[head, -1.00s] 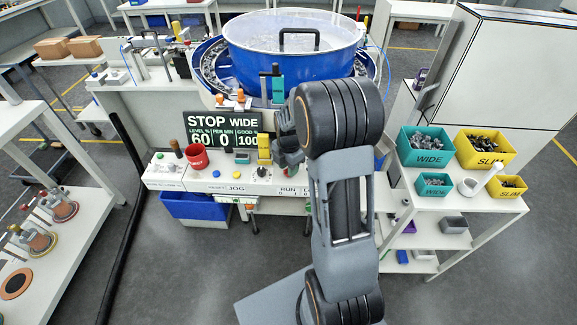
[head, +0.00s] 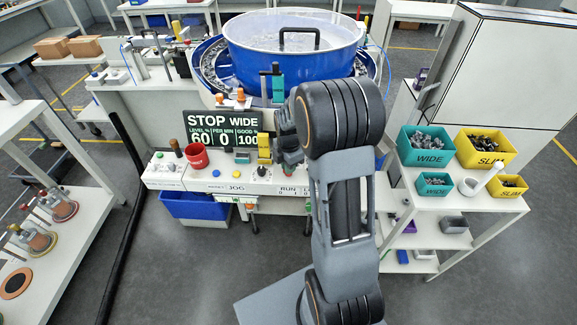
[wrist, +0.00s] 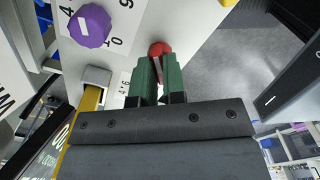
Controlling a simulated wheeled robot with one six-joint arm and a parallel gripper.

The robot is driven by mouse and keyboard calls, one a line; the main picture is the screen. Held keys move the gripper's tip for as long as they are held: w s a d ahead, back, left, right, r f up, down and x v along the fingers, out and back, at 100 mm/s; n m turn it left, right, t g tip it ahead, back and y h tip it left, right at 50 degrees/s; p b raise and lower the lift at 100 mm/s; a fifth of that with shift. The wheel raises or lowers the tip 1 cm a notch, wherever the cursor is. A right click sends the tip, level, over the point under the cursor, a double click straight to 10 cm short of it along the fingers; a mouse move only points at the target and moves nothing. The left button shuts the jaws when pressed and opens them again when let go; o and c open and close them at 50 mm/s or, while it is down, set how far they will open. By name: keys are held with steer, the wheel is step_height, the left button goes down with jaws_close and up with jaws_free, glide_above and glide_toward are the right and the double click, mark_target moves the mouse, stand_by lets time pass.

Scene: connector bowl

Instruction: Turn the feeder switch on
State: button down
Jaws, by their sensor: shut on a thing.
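My gripper (wrist: 158,78) has green fingers and is shut on a red-tipped switch knob (wrist: 160,47) on the white panel. The red tip shows just past the fingertips in the wrist view, and the rest of it is hidden between them. In the head view my gripper (head: 290,157) is low over the right part of the white control panel (head: 220,181), by the RUN label, with the switch hidden there. The black display (head: 222,129) behind the panel reads STOP, WIDE, level 60, per minute 0, good 100.
A purple dial (wrist: 87,26) and a yellow part (wrist: 88,100) are near my fingers. A red cup (head: 196,156) stands on the panel's left. The blue bowl (head: 293,60) is behind. Teal (head: 428,158) and yellow bins (head: 485,160) stand on the right table.

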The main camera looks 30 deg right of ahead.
steer(key=m, duration=0.4)
steer(key=shift+m+b, duration=0.3)
steer(key=m, duration=0.3)
steer(key=shift+m, duration=0.3)
steer(key=m, duration=0.4)
steer(key=shift+b, duration=0.35)
steer(key=shift+m, duration=1.8)
steer(key=c, duration=1.2)
jaws_free()
